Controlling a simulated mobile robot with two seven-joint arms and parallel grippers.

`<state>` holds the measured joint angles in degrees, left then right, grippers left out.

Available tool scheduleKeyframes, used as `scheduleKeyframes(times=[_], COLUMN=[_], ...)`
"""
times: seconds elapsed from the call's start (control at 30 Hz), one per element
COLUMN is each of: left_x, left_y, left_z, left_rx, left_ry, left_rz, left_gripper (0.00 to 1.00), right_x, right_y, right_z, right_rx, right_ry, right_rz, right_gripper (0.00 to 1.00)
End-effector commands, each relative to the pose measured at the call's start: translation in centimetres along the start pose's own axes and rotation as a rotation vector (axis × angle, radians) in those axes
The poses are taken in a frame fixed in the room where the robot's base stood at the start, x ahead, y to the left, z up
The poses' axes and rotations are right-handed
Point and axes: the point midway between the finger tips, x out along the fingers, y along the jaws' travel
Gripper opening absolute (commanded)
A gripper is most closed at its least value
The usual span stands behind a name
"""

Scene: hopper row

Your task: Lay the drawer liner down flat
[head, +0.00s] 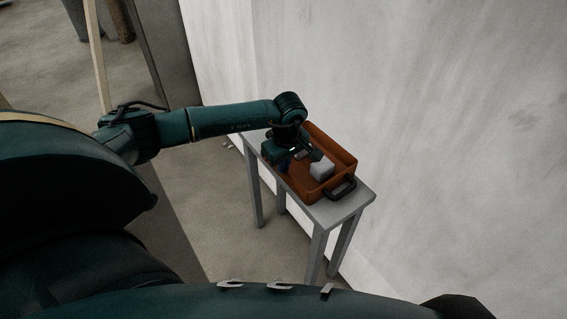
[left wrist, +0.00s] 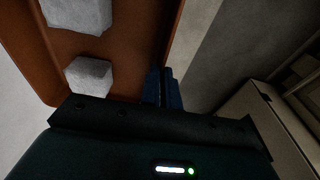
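An orange-brown drawer-like tray (head: 341,146) with a black handle sits on a small grey table in the head view; its wall also shows in the left wrist view (left wrist: 135,45). My left gripper (head: 296,158) is over the tray's near-left edge, pointing down. A narrow dark blue piece (left wrist: 163,88) shows just beyond the gripper body in the left wrist view, beside the tray wall. No flat liner is clearly visible. My right gripper is not in view.
A pale grey block (head: 321,170) lies inside the tray; the left wrist view shows two pale blocks, one nearer (left wrist: 89,76) and one farther (left wrist: 77,12). The narrow grey table (head: 345,207) stands close to a pale wall (head: 430,100). Open floor lies left of it.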

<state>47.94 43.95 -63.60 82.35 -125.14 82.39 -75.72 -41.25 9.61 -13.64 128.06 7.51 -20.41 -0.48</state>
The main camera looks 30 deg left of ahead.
Motion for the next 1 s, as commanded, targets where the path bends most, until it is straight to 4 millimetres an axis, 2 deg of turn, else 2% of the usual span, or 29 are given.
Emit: scheduleKeyframes(times=[0.03, 0.33, 0.73, 0.83, 1.0], left_x=[-0.1, -0.1, 0.0, -2.1, -6.2], left_y=[0.1, 0.0, -0.1, 0.1, 0.1], left_z=[0.0, 0.0, 0.0, -0.1, -0.1], left_rx=[-0.001, 0.000, 0.000, 0.000, 0.000], left_ry=[0.000, 0.000, 0.000, 0.002, 0.002], left_rz=[0.003, 0.001, -0.002, 0.004, 0.006], left_gripper=[0.04, 0.29, 0.29, 0.29, 0.29], right_x=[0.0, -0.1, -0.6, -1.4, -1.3], right_y=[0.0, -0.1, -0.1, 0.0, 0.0], right_z=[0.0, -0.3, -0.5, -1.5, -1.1], right_rx=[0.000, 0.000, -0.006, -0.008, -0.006], right_ry=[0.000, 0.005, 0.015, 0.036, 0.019], right_rz=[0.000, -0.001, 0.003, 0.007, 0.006], right_gripper=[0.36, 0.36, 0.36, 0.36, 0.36])
